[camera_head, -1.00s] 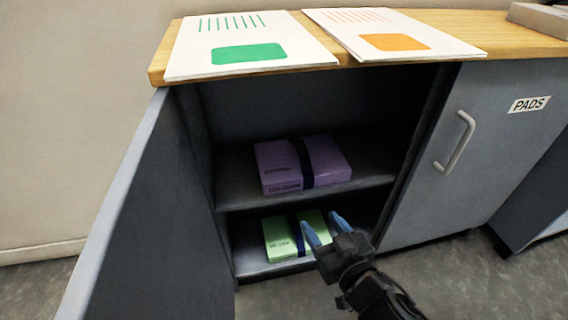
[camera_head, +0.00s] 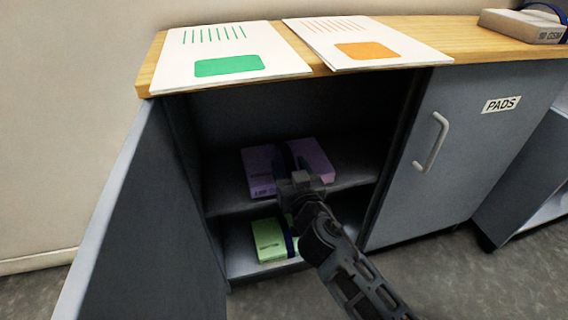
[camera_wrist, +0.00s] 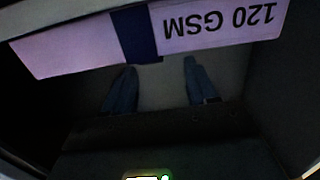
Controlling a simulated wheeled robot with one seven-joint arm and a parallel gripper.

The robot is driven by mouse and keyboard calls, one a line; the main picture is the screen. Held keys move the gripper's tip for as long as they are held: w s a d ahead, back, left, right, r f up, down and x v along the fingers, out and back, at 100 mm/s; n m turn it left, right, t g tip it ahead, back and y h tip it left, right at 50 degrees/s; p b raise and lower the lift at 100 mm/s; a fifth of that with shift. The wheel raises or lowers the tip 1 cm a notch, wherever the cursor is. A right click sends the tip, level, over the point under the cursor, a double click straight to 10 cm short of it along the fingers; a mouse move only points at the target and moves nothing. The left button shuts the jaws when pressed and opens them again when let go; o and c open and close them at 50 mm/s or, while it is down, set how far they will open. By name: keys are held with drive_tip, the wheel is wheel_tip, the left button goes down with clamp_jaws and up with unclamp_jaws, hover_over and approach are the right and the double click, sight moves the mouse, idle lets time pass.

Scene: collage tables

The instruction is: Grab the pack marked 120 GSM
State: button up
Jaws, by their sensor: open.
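The purple pack (camera_head: 259,168) lies on the upper shelf of the open cabinet, with a dark blue band around its middle. In the wrist view, the pack (camera_wrist: 205,30) shows "120 GSM" upside down on its front face. My gripper (camera_head: 294,164) is in front of the pack and hides part of it. In the wrist view, the two blue fingers of my gripper (camera_wrist: 160,72) are apart, pointing at the pack near the band, with nothing between them. Whether they touch the pack I cannot tell.
A green pack (camera_head: 268,238) lies on the lower shelf, partly behind my arm. The cabinet door (camera_head: 150,215) stands open at left. The closed door marked PADS (camera_head: 455,150) is at right. Two sheets and a grey pack (camera_head: 522,25) lie on the wooden top.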

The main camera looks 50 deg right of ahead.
sight(285, 149)
drive_tip(key=x, duration=0.7)
drive_tip(key=shift+s+d+p, duration=0.3)
drive_tip(key=shift+d+p, duration=0.05)
drive_tip(key=shift+p, duration=0.05)
clamp_jaws()
idle(0.9)
drive_tip(key=shift+r, duration=0.2)
